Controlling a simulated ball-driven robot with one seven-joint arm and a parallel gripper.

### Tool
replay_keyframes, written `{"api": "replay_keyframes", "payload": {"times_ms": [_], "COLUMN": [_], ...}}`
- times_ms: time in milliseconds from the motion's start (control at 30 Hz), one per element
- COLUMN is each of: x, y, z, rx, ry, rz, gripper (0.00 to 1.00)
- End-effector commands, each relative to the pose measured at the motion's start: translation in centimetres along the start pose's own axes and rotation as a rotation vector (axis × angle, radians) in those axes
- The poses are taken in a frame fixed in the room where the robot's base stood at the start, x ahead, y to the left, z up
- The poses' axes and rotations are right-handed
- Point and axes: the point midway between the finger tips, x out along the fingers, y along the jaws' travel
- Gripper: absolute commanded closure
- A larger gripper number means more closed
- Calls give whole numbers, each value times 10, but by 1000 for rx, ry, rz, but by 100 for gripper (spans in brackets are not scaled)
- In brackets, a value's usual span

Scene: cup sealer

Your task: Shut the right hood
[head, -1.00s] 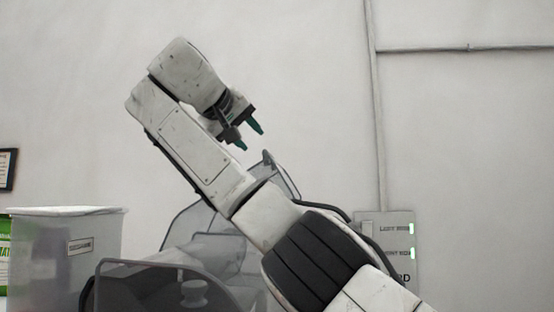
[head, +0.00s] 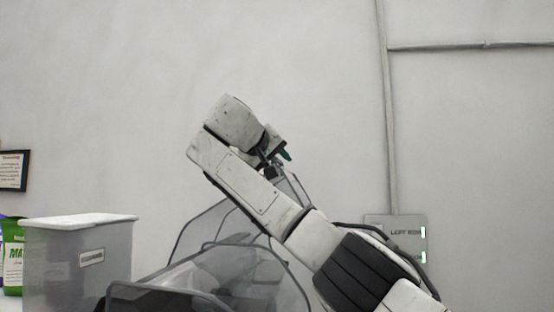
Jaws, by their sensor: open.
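Grey see-through hood panels with dark rims stand low in the middle of the head view. One tall panel (head: 207,222) rises left of my arm. A curved panel (head: 262,279) is in front of it, and a dark-rimmed edge (head: 160,297) sits lower left. A further raised panel edge (head: 298,192) shows behind my arm, near my gripper. I cannot tell for sure which belongs to the right hood. My gripper (head: 279,155) is open, with green-tipped fingers, just above that raised edge; contact cannot be told. My forearm hides part of the panels.
A grey lidded bin (head: 75,265) stands at the left, beside a green bag (head: 13,255). A wall box (head: 395,232) with two lit green indicators is at the right, partly behind my arm.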

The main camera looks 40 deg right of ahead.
Motion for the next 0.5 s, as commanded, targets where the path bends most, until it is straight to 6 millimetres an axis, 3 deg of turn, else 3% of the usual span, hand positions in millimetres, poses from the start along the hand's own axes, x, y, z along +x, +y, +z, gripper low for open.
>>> {"api": "replay_keyframes", "payload": {"times_ms": [167,500], "x": [0,0], "y": [0,0], "z": [0,0], "rx": [0,0], "ry": [0,-1], "rz": [0,0], "gripper": [60,92]}}
